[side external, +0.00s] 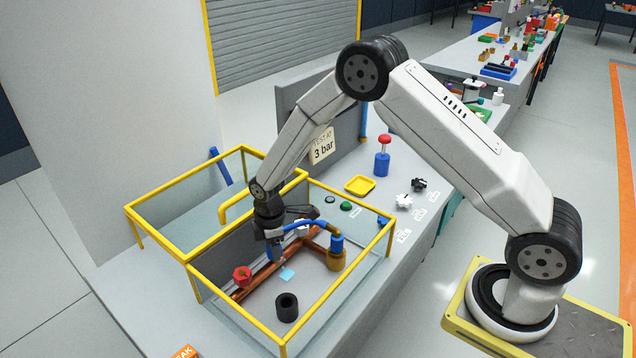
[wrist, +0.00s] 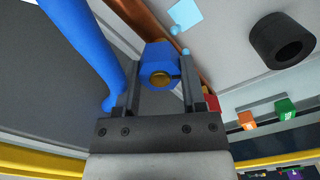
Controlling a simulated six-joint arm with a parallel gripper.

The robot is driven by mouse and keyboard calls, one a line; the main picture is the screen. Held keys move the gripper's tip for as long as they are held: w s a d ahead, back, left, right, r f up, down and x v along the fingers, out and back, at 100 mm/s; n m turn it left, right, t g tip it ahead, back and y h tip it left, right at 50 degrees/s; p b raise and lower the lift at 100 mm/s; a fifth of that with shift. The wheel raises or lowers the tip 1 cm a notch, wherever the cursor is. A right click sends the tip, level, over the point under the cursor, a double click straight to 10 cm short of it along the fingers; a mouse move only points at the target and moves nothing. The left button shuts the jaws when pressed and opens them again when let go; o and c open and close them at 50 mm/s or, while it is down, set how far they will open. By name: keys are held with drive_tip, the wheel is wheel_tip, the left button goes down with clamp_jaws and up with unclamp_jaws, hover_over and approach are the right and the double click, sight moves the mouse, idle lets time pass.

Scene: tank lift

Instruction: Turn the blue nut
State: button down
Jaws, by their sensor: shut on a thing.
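The blue nut (wrist: 154,63) sits between the two fingers of my gripper (wrist: 159,72) in the wrist view, with a brass-coloured round end showing at its middle. The fingers are shut on its sides. In the side external view, my gripper (side external: 276,247) points down into the yellow-framed glass tank (side external: 240,319), beside the copper pipe (side external: 249,285). The nut is hard to make out there, mostly hidden by the gripper. A copper pipe (wrist: 133,12) also runs behind the nut in the wrist view.
A blue hose (wrist: 84,38) passes close on the left of my gripper. A brass fitting with a blue top (side external: 336,259), a red valve knob (side external: 242,275), a black ring (side external: 287,308) and a light-blue patch (side external: 287,274) are in the tank. Yellow rails edge it.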

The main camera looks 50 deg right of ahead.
drive_tip(key=m, duration=0.6)
drive_tip(key=shift+m, duration=0.3)
drive_tip(key=m, duration=0.6)
idle(0.3)
drive_tip(key=shift+c, duration=0.8)
unclamp_jaws()
drive_tip(key=shift+r, duration=0.1)
drive_tip(key=shift+r, duration=3.85)
drive_tip(key=shift+r, duration=0.1)
